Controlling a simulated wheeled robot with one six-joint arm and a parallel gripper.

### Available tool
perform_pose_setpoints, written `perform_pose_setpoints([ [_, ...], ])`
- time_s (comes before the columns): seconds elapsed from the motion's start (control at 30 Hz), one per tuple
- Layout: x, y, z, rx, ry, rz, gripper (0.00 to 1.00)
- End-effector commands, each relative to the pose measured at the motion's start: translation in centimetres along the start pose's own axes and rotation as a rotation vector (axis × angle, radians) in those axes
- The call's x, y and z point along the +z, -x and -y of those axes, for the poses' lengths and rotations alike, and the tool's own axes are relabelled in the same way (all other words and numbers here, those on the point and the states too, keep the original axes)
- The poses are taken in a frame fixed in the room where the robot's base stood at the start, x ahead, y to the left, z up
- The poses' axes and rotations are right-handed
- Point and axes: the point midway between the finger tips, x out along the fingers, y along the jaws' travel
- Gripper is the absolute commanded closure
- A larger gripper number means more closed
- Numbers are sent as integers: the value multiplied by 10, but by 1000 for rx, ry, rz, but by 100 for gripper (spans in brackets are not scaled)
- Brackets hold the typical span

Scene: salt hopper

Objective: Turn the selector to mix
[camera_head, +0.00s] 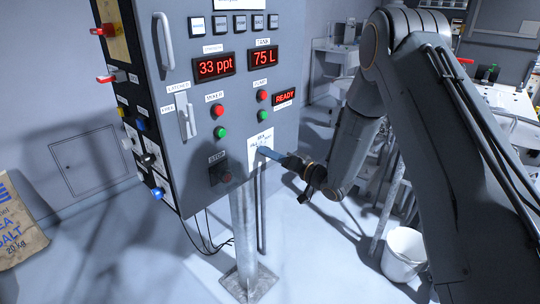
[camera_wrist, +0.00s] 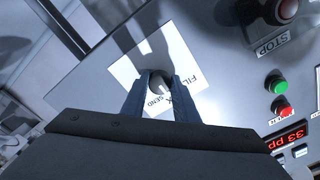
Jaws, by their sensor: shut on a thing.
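The selector is a small knob (camera_wrist: 157,80) on a white label plate (camera_wrist: 128,72) low on the grey control cabinet (camera_head: 190,110). In the wrist view the plate shows "SEND" and part of "FILL"; the mix mark is mostly hidden by a finger. My gripper (camera_wrist: 160,92) has its two blue fingers on either side of the knob and is shut on it. In the head view my gripper (camera_head: 268,154) reaches the label plate (camera_head: 261,141) from the right; the knob is hidden there behind the fingertips. I cannot tell exactly which mark the knob points to.
A stop button (camera_head: 220,173) sits left of the plate. Red and green buttons (camera_head: 262,115) and a READY display (camera_head: 285,97) are above it. A grey post (camera_head: 244,230) stands below the cabinet. A white bucket (camera_head: 404,254) and a salt bag (camera_head: 17,225) are on the floor.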

Motion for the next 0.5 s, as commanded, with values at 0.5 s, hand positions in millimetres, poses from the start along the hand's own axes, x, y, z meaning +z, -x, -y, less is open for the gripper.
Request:
perform_pose_setpoints([
  [0.5, 0, 0, 0, -1, -35, 0, 95],
])
